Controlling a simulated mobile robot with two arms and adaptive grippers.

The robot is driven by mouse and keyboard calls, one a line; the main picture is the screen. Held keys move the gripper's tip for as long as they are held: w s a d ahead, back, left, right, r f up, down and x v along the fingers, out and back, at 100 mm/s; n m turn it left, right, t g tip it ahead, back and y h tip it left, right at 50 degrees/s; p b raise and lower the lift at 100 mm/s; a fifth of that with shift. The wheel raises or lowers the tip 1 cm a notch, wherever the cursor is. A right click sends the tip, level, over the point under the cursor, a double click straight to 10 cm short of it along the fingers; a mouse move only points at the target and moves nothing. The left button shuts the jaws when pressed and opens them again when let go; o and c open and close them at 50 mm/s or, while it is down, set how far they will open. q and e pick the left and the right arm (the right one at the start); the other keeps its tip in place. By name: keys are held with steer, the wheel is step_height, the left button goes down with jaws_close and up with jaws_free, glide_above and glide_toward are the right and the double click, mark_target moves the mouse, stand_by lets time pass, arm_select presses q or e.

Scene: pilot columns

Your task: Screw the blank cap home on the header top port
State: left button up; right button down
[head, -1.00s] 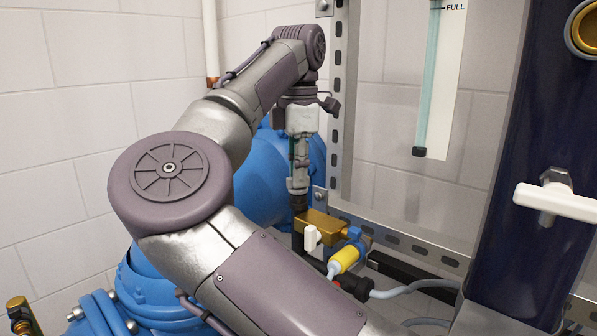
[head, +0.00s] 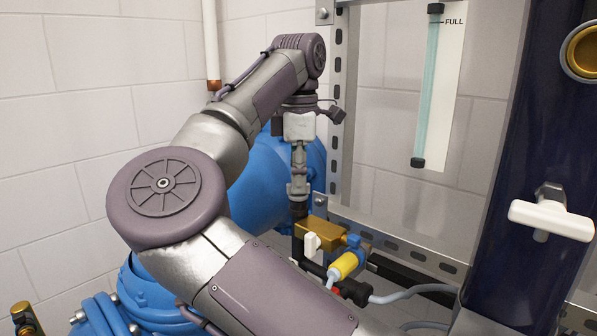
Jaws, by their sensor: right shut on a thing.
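My right gripper (head: 298,191) points straight down in the middle of the head view. Its fingers are shut on a dark cap-like piece (head: 298,209), which I take for the blank cap. The cap sits upright at the top of a dark pipe fitting, which I take for the header top port, just left of a brass valve body (head: 320,234). The fingers hide most of the cap, and I cannot see its thread or whether a gap is left under it. My left gripper is out of view.
Beside the port are a white lever (head: 311,244), a yellow cylinder (head: 343,266) and a grey hose (head: 412,292). A blue vessel (head: 262,185) stands close behind my arm.

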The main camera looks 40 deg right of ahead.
steer(key=shift+r+m+p, duration=0.1)
steer(key=shift+m+p, duration=0.25)
steer(key=shift+m, duration=0.65)
steer(key=m, duration=0.3)
steer(key=shift+m, duration=0.9)
steer(key=m, duration=0.3)
steer(key=shift+m, duration=0.8)
